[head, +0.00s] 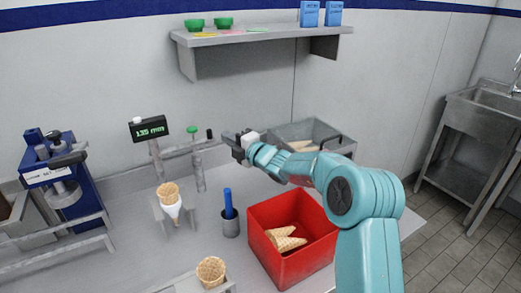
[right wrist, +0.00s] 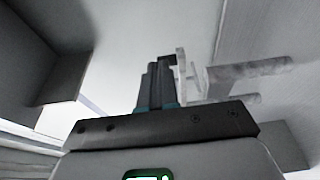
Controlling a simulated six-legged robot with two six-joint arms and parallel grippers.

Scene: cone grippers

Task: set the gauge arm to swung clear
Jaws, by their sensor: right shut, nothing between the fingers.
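The gauge arm (head: 184,151) is a grey bar on a short post behind the cone stands, with a green knob (head: 193,129) above it and a black tip at its right end. The bar reaches left toward the post of the gauge display (head: 149,130), which reads about 135 mm. My right gripper (head: 236,144) is shut and empty, just right of the gauge arm's black tip, with a small gap seeming to lie between them. In the right wrist view the shut fingers (right wrist: 160,85) point up, and a pale mottled bar (right wrist: 248,70) shows to their right. My left gripper is not in view.
A red bin (head: 262,240) holds cones in front of my right arm. A grey cup (head: 230,225) with a blue tool stands left of it. A steel tray (head: 340,143) lies behind my arm, and a blue press (head: 60,175) stands left.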

